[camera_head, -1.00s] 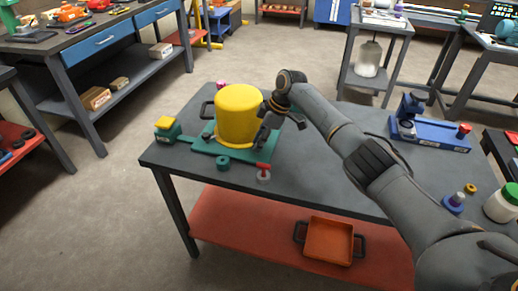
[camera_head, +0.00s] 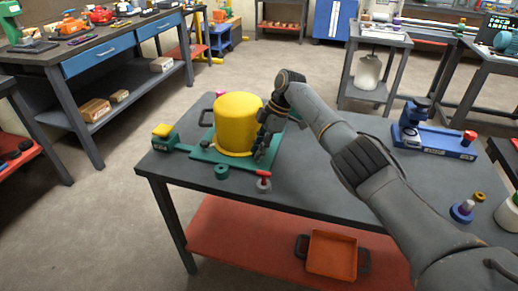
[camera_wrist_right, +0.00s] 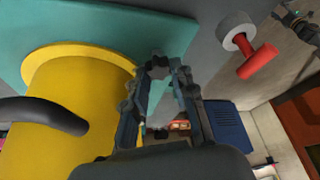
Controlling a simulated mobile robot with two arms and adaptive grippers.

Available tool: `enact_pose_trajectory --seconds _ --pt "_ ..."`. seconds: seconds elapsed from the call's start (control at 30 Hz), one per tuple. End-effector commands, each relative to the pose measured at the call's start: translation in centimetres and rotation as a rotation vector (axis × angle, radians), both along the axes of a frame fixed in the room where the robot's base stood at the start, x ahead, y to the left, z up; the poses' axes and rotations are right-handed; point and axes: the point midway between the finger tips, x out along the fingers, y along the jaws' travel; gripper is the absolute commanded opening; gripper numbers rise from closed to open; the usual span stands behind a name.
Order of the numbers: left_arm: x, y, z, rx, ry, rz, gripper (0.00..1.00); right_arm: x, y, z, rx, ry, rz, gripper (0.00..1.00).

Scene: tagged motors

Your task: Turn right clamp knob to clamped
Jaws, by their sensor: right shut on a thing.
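The yellow motor housing (camera_head: 238,125) stands upright on a green fixture plate (camera_head: 208,154) on the grey table. My right gripper (camera_head: 259,155) reaches down at the motor's right side. In the right wrist view its fingertips (camera_wrist_right: 160,64) come together on a small dark part beside the motor, at the green plate. This looks like the right clamp knob (camera_wrist_right: 159,72); it is mostly hidden by the fingers, so its turn position cannot be told. My left gripper is not in view.
A red handle on a grey round base (camera_head: 263,181) stands just in front of the plate, beside a green ring (camera_head: 221,172). A yellow-topped green block (camera_head: 163,137) is at left. A blue fixture (camera_head: 435,141) stands at right. The table between is mostly clear.

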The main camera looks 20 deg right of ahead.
Motion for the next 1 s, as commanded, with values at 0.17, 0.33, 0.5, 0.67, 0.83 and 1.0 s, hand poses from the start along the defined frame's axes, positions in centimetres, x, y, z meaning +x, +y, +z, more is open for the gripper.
enact_pose_trajectory --seconds 0.17,0.33,0.5,0.67,0.83,1.0 --pt "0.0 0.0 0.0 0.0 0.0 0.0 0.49 0.0 0.0 0.0 0.0 -0.001 0.001 0.49" --pt "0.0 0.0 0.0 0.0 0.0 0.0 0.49 0.0 0.0 0.0 0.0 -0.001 0.001 0.49" --pt "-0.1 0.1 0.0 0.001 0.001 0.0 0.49 0.0 -0.1 0.3 0.0 -0.001 0.0 0.49" --pt "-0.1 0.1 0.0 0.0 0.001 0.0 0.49 0.1 -0.9 2.3 0.0 -0.004 0.0 0.49" --pt "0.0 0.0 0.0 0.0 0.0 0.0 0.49 0.0 -2.3 5.7 0.0 -0.005 -0.001 0.49" --pt "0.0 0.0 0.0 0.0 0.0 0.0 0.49 -0.1 -3.5 8.8 0.001 -0.003 0.0 0.49"
